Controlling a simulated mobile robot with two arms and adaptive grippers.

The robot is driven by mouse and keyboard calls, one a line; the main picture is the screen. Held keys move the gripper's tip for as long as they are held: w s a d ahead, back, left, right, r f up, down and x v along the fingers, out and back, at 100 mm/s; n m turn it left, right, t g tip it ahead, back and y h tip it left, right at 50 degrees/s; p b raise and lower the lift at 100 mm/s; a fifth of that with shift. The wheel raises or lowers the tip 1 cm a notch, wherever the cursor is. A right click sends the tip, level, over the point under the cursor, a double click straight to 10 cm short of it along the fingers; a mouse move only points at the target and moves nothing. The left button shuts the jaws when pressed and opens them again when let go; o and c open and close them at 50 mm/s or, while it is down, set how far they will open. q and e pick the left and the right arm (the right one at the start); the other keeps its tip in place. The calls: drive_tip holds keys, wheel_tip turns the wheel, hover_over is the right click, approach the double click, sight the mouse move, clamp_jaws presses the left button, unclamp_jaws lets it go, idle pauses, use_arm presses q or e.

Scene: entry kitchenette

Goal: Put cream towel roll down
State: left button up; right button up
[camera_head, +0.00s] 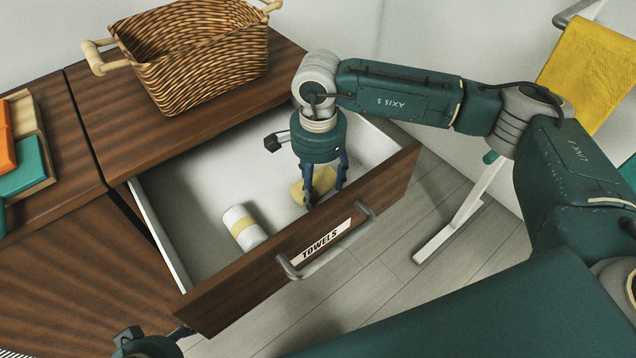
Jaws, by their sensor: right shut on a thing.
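The cream towel roll (325,179) is pale yellow and sits between the fingers of my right gripper (322,194), which points down into the open drawer. The gripper is shut on it and partly hides it. The roll is low in the drawer's right part, near the front panel; I cannot tell whether it touches the floor. The open drawer (190,226) has a white inside and a wooden front labelled TOWELS. My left gripper (180,332) shows only in part at the bottom left, by the drawer front's left corner; its jaws are unclear.
A white roll with a yellow band (243,227) lies in the drawer, left of my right gripper. A wicker basket (205,68) stands on the cabinet top behind. A wooden tray (42,150) with coloured items is at the left. A yellow towel (590,75) hangs on a rack at the right.

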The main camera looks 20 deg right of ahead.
sight(317, 181)
drive_tip(key=shift+f, duration=0.2)
drive_tip(key=o, duration=1.2)
drive_tip(key=shift+r, duration=0.1)
drive_tip(key=shift+c, duration=0.2)
use_arm(q)
drive_tip(key=shift+f, duration=0.1)
use_arm(e)
drive_tip(key=shift+r, duration=0.1)
drive_tip(key=shift+r, duration=0.25)
wheel_tip(317, 181, up, 5)
drive_tip(key=shift+f+p, duration=0.1)
drive_tip(key=shift+p, duration=0.4)
use_arm(q)
drive_tip(key=x, duration=0.3)
drive_tip(key=shift+w+f+p, duration=0.1)
drive_tip(key=shift+f+p, duration=0.15)
drive_tip(key=shift+p, duration=0.15)
use_arm(e)
wheel_tip(317, 181, up, 7)
drive_tip(key=shift+f, duration=0.1)
